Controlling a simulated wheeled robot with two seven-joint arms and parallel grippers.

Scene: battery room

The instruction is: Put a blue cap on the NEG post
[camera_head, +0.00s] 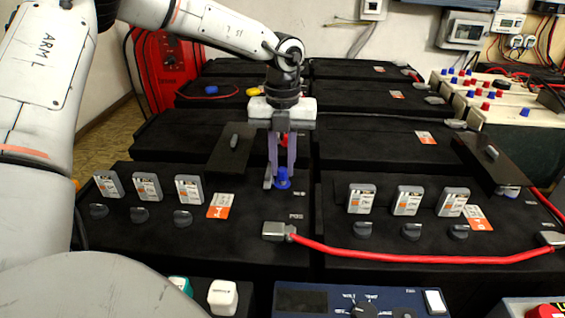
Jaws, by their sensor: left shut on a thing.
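My left gripper (279,178) points straight down over the front left black battery (240,229), with its two fingers shut on a blue cap (283,180). The cap is low, at the battery's top face near its right edge. The NEG post is hidden under or behind the cap, and I cannot tell whether the cap is seated on it. My right gripper is not in view.
A red cable (400,258) runs from a grey terminal clamp (275,231) to the right. A raised black cover (233,148) stands behind left. A red charger (166,65) stands at back left.

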